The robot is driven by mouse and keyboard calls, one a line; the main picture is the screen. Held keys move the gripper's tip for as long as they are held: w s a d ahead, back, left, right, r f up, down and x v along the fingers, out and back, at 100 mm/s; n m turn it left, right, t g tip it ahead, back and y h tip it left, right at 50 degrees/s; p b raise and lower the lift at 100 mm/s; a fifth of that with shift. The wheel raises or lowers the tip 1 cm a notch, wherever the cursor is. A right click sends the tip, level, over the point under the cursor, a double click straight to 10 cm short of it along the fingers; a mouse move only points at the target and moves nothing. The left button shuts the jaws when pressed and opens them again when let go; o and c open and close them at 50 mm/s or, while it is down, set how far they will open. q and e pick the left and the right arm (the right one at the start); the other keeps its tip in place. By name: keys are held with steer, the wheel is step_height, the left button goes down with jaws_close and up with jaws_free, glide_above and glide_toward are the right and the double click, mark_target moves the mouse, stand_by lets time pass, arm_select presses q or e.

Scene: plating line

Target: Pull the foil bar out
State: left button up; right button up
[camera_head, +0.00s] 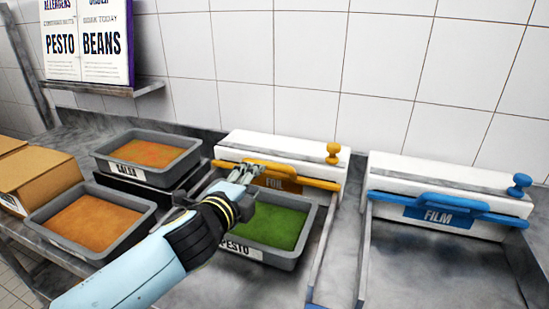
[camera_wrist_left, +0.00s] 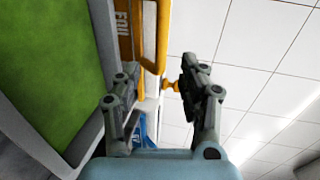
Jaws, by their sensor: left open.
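The foil dispenser is a white box (camera_head: 290,148) against the wall with a yellow bar (camera_head: 320,183) along its front and a yellow FOIL plate (camera_head: 283,184). A raised yellow handle (camera_head: 285,168) is on the bar, and a yellow knob (camera_head: 333,152) stands on top. My left gripper (camera_head: 246,172) is open and empty at the left end of the handle; I cannot tell if it touches. In the left wrist view the yellow handle (camera_wrist_left: 151,35) is ahead and left of the open fingers (camera_wrist_left: 158,90). My right gripper is not in view.
A tray of green pesto (camera_head: 272,226) lies under my left arm, in front of the foil box. A blue-barred film box (camera_head: 445,175) stands to the right. The salsa tray (camera_head: 150,172), an orange-filled tray (camera_head: 90,230) and cardboard boxes (camera_head: 38,172) are at left.

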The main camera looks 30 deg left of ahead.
mark_target(267, 164)
arm_select(q)
steer(key=x, duration=0.9)
steer(key=shift+w, duration=0.2)
steer(key=shift+w+a, duration=0.15)
steer(key=shift+w, duration=0.3)
steer(key=c, duration=0.5)
jaws_close()
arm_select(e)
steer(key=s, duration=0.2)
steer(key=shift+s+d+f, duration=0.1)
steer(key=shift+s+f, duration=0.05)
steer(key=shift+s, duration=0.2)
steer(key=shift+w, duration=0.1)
